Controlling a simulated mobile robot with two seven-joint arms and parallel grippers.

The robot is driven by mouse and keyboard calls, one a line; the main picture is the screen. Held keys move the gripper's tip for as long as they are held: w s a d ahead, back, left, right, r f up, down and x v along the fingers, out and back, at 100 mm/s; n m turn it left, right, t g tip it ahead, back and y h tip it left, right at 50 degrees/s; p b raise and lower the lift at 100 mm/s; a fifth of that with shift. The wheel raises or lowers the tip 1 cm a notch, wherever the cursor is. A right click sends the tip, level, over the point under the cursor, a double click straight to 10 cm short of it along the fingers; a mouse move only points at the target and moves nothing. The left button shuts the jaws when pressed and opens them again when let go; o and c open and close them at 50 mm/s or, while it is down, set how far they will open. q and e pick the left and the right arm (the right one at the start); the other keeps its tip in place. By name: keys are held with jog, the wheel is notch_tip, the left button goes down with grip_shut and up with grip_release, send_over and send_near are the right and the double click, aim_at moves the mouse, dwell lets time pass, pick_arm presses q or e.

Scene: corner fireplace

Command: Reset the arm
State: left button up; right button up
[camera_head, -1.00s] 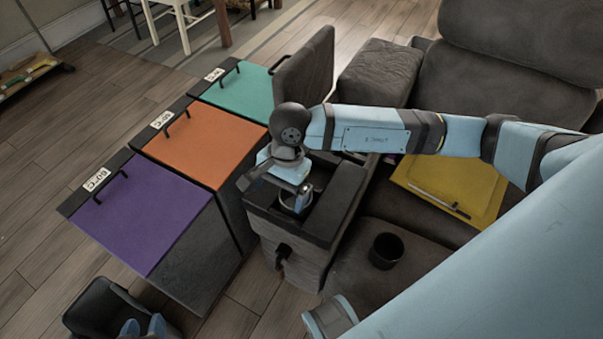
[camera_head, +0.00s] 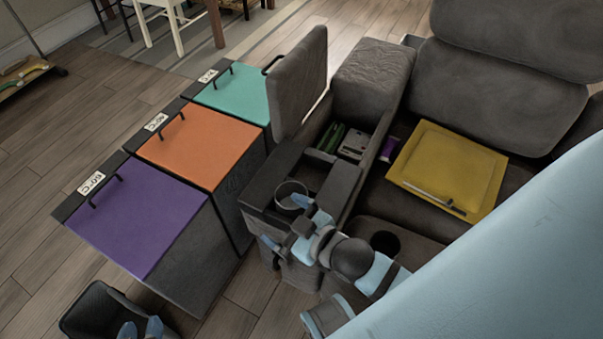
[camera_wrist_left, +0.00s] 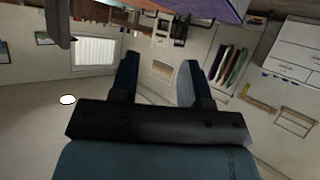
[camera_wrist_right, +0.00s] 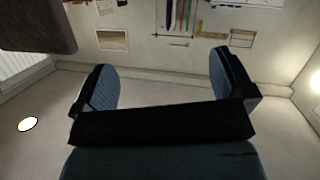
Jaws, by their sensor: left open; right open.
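My right gripper (camera_head: 286,222) is open near the front end of the grey sofa console, its fingers apart and close beside a round grey cup (camera_head: 291,195) set in the console top. Its arm is folded back toward the lower right. In the right wrist view the open, empty fingers (camera_wrist_right: 162,68) show against a distant wall.
The console's raised lid (camera_head: 300,82) stands beside an open compartment with green and grey items (camera_head: 352,141). A yellow tray (camera_head: 450,165) with a pen lies on the sofa. Purple (camera_head: 140,215), orange (camera_head: 200,148) and teal (camera_head: 236,92) boxes stand left.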

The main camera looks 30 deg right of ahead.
pick_arm(q)
jog(key=shift+f, duration=0.1)
pick_arm(e)
jog(key=s+f+m+g, duration=0.1)
jog(key=s+f, duration=0.1)
jog(key=s+d+f+m+g, duration=0.1)
jog(key=f+m, duration=0.1)
jog(key=shift+s+d+f+h, duration=0.1)
jog(key=shift+s+d+h, duration=0.05)
jog(key=shift+s+h, duration=0.25)
pick_arm(q)
notch_tip(320, 180, up, 17)
jog(key=s+a+p, duration=0.1)
jog(key=a+p, duration=0.1)
jog(key=p, duration=2.5)
jog(key=shift+s+a+r+g+y, duration=0.2)
jog(key=shift+s+g+y, duration=0.1)
jog(key=shift+g+y, duration=0.1)
pick_arm(e)
notch_tip(320, 180, up, 17)
jog(key=s+d+g, duration=0.1)
jog(key=d, duration=0.1)
jog(key=shift+s+h, duration=0.3)
jog(key=shift+h, duration=0.1)
